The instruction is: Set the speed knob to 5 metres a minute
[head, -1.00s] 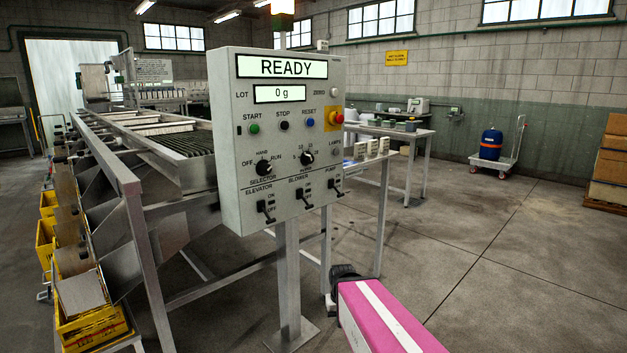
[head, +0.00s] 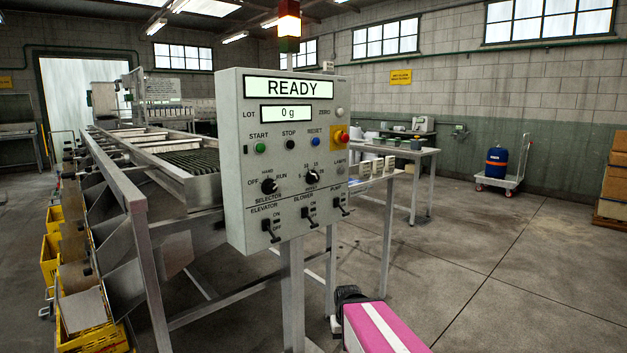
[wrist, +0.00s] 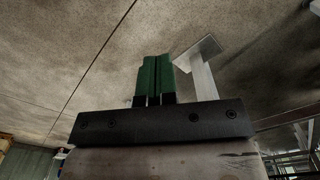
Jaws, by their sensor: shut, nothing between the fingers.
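The speed knob (head: 312,177) is a black rotary knob with a small numbered scale around it, on the grey control panel (head: 235,215) in the head view. It sits right of the similar selector knob (head: 269,186), marked OFF, HAND and RUN. The speed knob's pointer is too small to read surely. My gripper (wrist: 154,60) shows in the wrist view with its green fingers together and nothing between them. It points over bare floor, away from the panel face. In the head view my pink and white arm is low, below the panel; the fingers cannot be made out there.
The panel has a red stop button (head: 342,137), START, STOP and RESET buttons, and several toggle switches below the knobs. The display (head: 288,88) reads READY. The sizer frame (head: 150,260) stands left, a table (head: 425,160) behind right.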

